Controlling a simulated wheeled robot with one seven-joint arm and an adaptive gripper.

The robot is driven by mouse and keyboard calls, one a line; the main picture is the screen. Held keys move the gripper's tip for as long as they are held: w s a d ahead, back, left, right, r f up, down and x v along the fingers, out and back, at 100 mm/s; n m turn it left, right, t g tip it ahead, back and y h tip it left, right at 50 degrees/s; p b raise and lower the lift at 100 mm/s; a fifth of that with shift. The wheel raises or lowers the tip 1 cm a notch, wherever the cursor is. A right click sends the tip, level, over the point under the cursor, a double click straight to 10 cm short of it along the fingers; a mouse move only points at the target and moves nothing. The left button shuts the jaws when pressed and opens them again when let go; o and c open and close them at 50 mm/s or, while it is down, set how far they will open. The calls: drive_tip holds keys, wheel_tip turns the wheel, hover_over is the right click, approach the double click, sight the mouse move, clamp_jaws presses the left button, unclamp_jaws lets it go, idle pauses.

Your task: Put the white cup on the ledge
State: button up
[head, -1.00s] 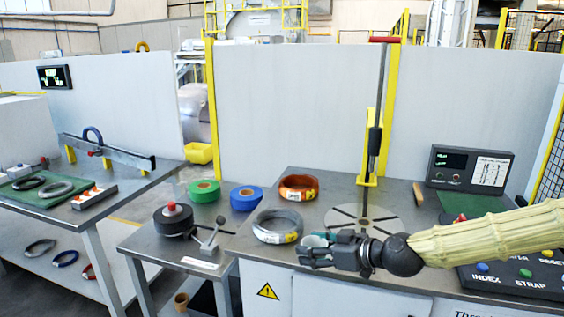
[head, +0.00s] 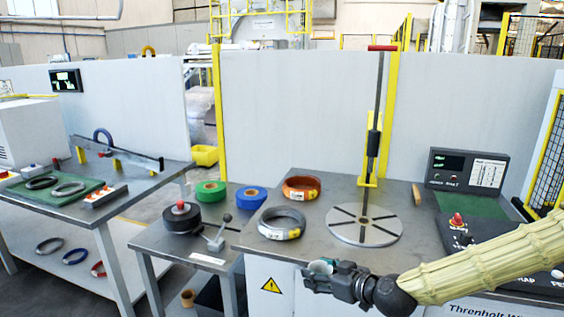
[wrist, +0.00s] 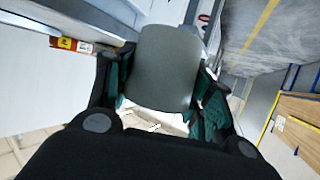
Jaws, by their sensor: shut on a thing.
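The white cup (wrist: 165,65) is between the fingers of my gripper (wrist: 162,90) in the wrist view, where it looks pale grey. My gripper (head: 318,277) is shut on it. In the head view only a small part of the cup (head: 321,266) shows above the dark fingers. The gripper and cup are in front of the main workbench (head: 270,243), near its front edge. I cannot tell which surface is the ledge.
A grey coil (head: 281,224) and a copper coil (head: 301,188) lie on the bench beside a slotted disc (head: 364,238) and a tall post. Left are a side table with green tape (head: 210,191) and blue tape (head: 249,197). A control panel (head: 467,170) stands right.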

drive_tip(key=s+d+f+m+t+h+p, duration=0.1)
drive_tip(key=s+d+f+m+h+p, duration=0.1)
drive_tip(key=f, duration=0.6)
drive_tip(key=s+d+f+m+t+h+p, duration=0.1)
drive_tip(key=s+d+f+m+h+p, duration=0.1)
drive_tip(key=s+d+f+m+h, duration=0.3)
drive_tip(key=shift+s+d+f+m+t+h, duration=0.4)
drive_tip(key=shift+s+f+h, duration=0.3)
drive_tip(key=shift+s+f, duration=1.05)
drive_tip(key=shift+d, duration=0.15)
